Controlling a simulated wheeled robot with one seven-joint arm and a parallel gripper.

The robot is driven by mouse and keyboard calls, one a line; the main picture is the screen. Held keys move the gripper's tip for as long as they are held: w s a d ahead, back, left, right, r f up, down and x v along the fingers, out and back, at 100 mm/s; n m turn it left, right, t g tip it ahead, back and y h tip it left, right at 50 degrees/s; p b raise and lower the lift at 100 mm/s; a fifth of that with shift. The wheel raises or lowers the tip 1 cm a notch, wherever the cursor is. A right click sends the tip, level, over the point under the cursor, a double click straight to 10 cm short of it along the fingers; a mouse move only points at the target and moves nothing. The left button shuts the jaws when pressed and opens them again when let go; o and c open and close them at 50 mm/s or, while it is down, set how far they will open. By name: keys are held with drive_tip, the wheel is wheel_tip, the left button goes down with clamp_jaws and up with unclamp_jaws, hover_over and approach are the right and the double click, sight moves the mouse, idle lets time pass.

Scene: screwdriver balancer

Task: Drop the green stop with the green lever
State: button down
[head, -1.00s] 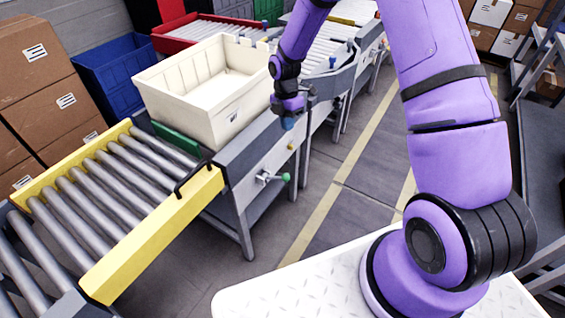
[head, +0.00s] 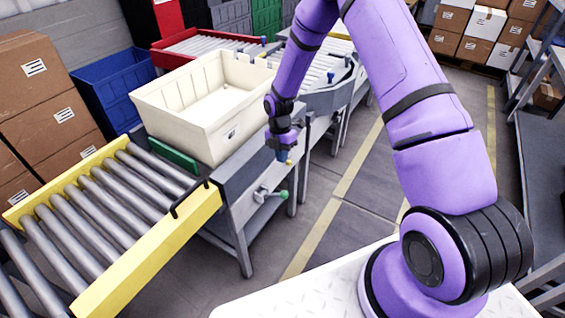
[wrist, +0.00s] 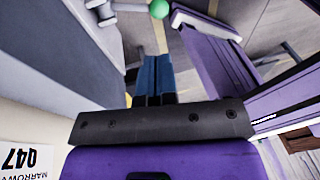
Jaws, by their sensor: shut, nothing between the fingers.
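The green lever is a metal handle with a green knob (head: 284,194) on the side of the conveyor frame. The knob also shows at the top of the wrist view (wrist: 159,9). The green stop (head: 174,154) is a low green plate across the conveyor, at the near end of a cream tote (head: 165,118). The stop appears raised, and the tote hides part of it. My gripper (head: 283,160) points down beside the conveyor, above the knob and apart from it. Its blue fingers (wrist: 155,78) are shut and empty.
A yellow-railed roller section (head: 150,250) with a black handle (head: 190,197) lies in front of the stop. A red-railed conveyor (head: 170,57) and a blue bin (head: 115,80) stand behind. Cartons (head: 40,115) are at left. The floor right of the conveyor is clear.

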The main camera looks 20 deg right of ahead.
sight(285, 191)
drive_tip(key=x, duration=1.2)
drive_tip(key=shift+d+f, duration=0.1)
